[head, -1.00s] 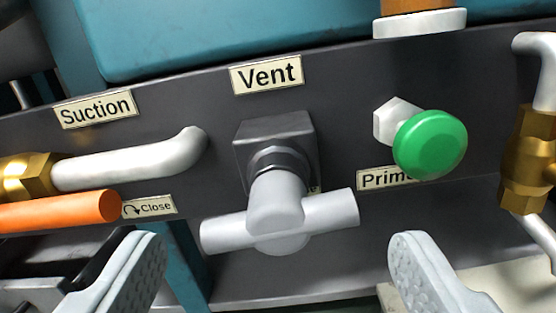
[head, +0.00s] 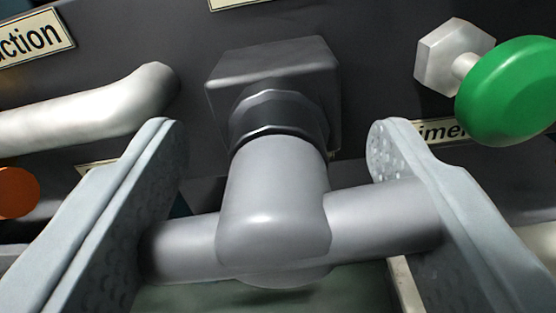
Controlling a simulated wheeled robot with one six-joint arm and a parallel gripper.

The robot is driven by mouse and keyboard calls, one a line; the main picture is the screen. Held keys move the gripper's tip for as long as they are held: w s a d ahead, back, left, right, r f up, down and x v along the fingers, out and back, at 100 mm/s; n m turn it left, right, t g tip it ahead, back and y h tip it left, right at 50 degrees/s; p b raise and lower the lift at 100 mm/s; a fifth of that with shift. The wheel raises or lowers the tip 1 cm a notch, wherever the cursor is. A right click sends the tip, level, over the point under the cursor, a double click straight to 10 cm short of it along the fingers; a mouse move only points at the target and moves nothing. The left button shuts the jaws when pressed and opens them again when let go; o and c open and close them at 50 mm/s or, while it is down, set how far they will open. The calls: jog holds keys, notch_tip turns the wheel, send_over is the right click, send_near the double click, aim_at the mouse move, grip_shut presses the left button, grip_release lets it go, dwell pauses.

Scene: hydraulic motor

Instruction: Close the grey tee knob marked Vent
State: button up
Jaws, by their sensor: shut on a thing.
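The grey tee knob (head: 275,215) fills the middle of the head view. Its crossbar lies nearly level, with the right end a little higher. A dark collar and square block (head: 275,75) sit behind it on the panel. My gripper (head: 275,140) has one finger at each end of the crossbar, and it is shut on the knob across the bar's length. The fingertips reach past the bar toward the panel. The Vent label is almost wholly out of the picture; only the lower edge of a plate shows at the top.
A green round knob (head: 512,92) on a hex stem stands close to the right finger. A white pipe (head: 95,110) and an orange handle end (head: 17,193) lie left of the left finger. The dark panel (head: 375,60) is close behind.

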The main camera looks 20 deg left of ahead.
jog(key=c, duration=0.4)
jog(key=shift+o, duration=0.2)
jog(key=shift+m, duration=0.6)
jog(key=o, duration=0.9)
jog(key=shift+s, duration=0.15)
